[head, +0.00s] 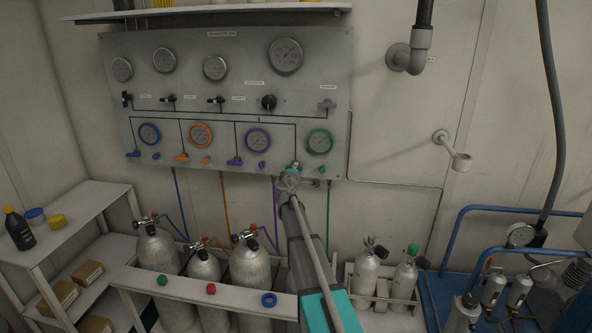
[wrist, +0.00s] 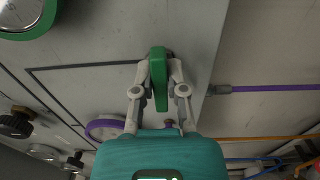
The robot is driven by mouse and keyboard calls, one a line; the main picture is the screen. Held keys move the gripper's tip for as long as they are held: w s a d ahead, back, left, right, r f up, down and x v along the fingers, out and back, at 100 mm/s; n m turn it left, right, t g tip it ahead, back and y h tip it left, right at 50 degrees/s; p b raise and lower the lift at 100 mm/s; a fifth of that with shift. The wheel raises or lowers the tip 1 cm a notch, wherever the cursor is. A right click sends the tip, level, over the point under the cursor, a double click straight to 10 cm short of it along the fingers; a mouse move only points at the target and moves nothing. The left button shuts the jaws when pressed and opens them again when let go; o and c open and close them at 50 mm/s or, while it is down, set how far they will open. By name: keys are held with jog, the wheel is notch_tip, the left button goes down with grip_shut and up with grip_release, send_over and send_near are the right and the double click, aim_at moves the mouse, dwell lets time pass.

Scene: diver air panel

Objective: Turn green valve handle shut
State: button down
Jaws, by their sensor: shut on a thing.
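The green valve handle (wrist: 158,78) sits between the two fingers of my gripper (wrist: 159,82) in the wrist view, and the fingers are closed on its sides. It is a flat, elongated green lever against the grey panel (head: 230,105). In the head view my gripper (head: 290,178) is at the panel's lower right, below and left of the green-ringed gauge (head: 319,142); there it mostly hides the handle. The green gauge's rim also shows at the upper left of the wrist view (wrist: 42,20).
Purple (head: 235,161), orange (head: 181,158) and blue (head: 133,154) handles line the panel's lower row to the left. Gas cylinders (head: 250,265) stand in a rack below. A shelf (head: 205,13) overhangs the panel top. A wall pipe (head: 408,55) is at the right.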

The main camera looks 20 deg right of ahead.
jog(key=shift+s, duration=0.1)
jog(key=c, duration=0.7)
grip_release()
jog(key=v, duration=1.2)
